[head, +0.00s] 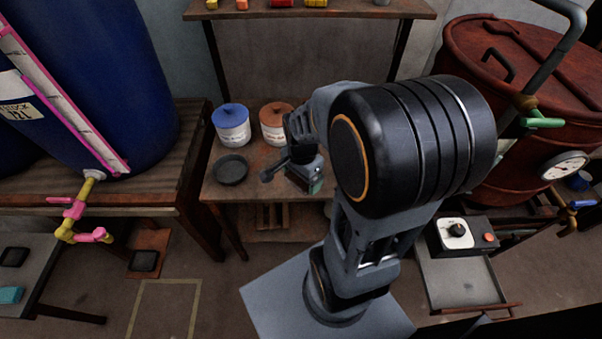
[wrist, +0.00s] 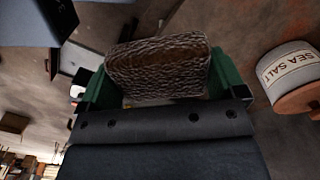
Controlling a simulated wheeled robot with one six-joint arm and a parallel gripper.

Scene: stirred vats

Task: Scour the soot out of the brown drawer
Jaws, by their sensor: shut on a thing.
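My gripper (head: 313,186) is over the small brown table in the head view, mostly hidden behind my arm. In the wrist view its green fingers (wrist: 158,88) are shut on a brown, rough-textured scouring pad (wrist: 158,65). The pad is held between the two fingers, clear of the floor seen behind it. In the head view I cannot make out the pad. No thing that I can surely call the brown drawer shows, and no soot can be told in either view.
A blue-lidded pot (head: 232,128), an orange-lidded pot (head: 276,124) and a dark dish (head: 231,170) stand on the small table (head: 213,188). A blue vat (head: 120,70) stands left, a red vat (head: 460,75) right. A sea salt pot (wrist: 290,75) is near my gripper.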

